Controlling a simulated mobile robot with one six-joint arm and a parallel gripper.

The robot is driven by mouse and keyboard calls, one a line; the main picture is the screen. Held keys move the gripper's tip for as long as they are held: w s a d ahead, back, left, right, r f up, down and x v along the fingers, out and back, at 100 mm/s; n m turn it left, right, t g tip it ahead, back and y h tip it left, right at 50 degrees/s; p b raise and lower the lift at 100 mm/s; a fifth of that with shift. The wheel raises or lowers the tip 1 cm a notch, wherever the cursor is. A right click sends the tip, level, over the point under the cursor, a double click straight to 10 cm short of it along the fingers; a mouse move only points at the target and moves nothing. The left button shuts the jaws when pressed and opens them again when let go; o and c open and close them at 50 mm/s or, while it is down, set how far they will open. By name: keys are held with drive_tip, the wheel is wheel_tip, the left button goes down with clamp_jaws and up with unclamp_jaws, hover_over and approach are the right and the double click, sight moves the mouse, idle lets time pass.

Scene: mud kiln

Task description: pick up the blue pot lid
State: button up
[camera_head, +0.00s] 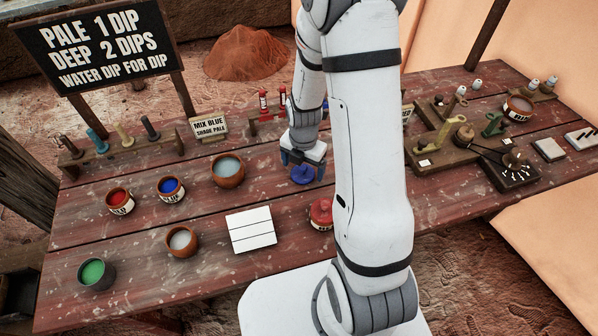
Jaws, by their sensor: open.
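The blue pot lid (302,175) lies on the wooden table, just below my gripper (303,160). My gripper points down with its fingers open to either side above the lid. I cannot tell whether the fingertips touch the lid or the table. A pot of blue paint (171,188) stands open on the left of the table, and a pot with a red lid (321,212) stands in front of the blue lid, partly hidden by my arm.
A red pot (120,200), a green pot (97,274) and terracotta bowls (228,170) stand at left. A white lined card (251,229) lies near the middle. Wooden racks and small tools fill the right side. A sign (95,42) stands behind.

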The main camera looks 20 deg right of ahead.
drive_tip(key=shift+f, duration=0.4)
drive_tip(key=c, duration=1.1)
